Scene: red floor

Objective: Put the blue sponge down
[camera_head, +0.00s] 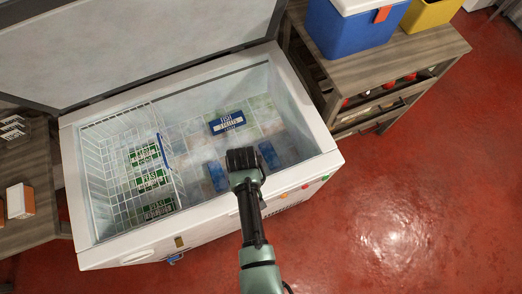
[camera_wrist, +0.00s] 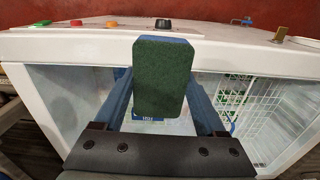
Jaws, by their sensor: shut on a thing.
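The sponge (camera_wrist: 165,78), with a dark green face and a blue edge, is between the fingers of my gripper (camera_wrist: 161,100) in the wrist view. My gripper is shut on it. In the head view my gripper (camera_head: 244,160) is over the right part of the open chest freezer (camera_head: 205,222), inside its front rim. The sponge is hidden behind my gripper there. Dark blue shapes (camera_head: 218,177) show on both sides of my gripper; I cannot tell whether they are packs or my fingers.
A blue and white fish pack (camera_head: 227,121) lies on the freezer floor. A white wire basket (camera_head: 105,172) with several green packs fills the left part. A blue cooler (camera_head: 350,35) stands on a wooden shelf unit (camera_head: 425,45). Freezer floor around the fish pack is clear.

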